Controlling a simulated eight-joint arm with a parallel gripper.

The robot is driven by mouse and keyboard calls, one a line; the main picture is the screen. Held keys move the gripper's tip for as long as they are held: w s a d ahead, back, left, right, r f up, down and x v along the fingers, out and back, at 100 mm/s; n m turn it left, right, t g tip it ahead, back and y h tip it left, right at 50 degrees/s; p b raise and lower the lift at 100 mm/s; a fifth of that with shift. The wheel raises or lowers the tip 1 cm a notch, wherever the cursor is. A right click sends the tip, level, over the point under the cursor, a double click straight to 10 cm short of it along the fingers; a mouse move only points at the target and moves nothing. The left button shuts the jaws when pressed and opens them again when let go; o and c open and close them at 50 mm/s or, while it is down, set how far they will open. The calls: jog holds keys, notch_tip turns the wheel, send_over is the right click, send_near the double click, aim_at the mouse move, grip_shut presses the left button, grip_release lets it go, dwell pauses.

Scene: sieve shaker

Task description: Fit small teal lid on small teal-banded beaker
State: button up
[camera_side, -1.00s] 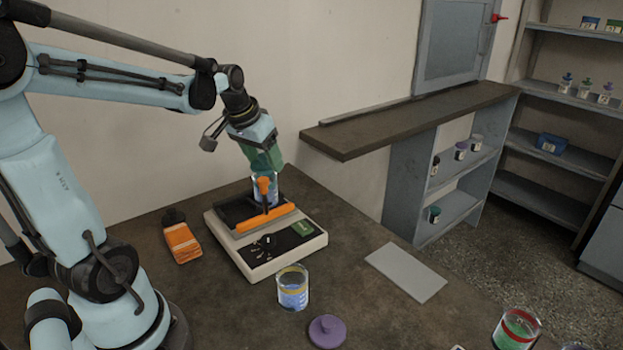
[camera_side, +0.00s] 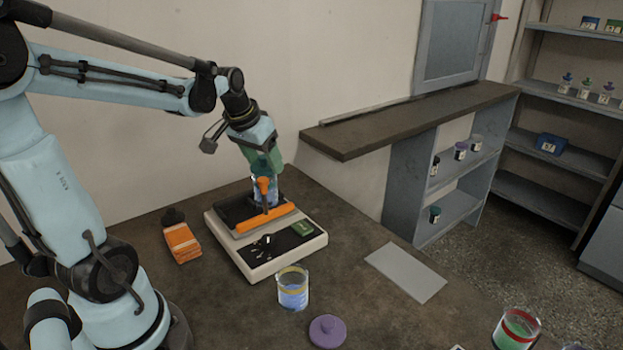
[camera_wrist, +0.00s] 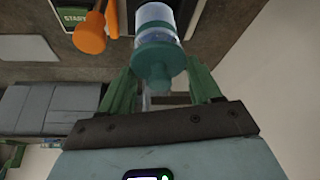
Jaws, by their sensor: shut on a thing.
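My gripper (camera_wrist: 163,72) has its green fingers shut on the small teal lid (camera_wrist: 157,62). In the wrist view the lid is at the mouth of a clear beaker (camera_wrist: 158,16) with blue contents; I cannot tell whether it is fully seated. In the side view my gripper (camera_side: 264,172) is right above this beaker (camera_side: 277,188), which stands on the shaker (camera_side: 262,268) behind the orange clamp. The clamp's knob and my gripper hide part of the beaker and the lid there.
A yellow-banded beaker (camera_side: 293,290) and a purple lid (camera_side: 327,331) stand in front of the shaker. An orange-labelled item (camera_side: 182,243) is at its left. The orange clamp (camera_side: 265,221) rises close to my gripper.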

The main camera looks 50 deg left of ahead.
jog(key=shift+f, duration=0.85)
dwell(3.1)
jog(key=o, duration=1.1)
jog(key=shift+r, duration=0.1)
jog(key=shift+r, duration=2.95)
jog(key=s+d+f+m+t, duration=0.1)
jog(key=d, duration=0.4)
jog(key=s+d+f+m+t+h, duration=0.1)
jog(key=s+d+f, duration=0.1)
jog(key=d, duration=0.4)
jog(key=s+d+f+m, duration=0.1)
jog(key=s+d+f, duration=0.1)
jog(key=d, duration=0.4)
jog(key=shift+d+m+t, duration=0.25)
jog(key=shift+m+t, duration=0.05)
jog(key=shift+t, duration=0.1)
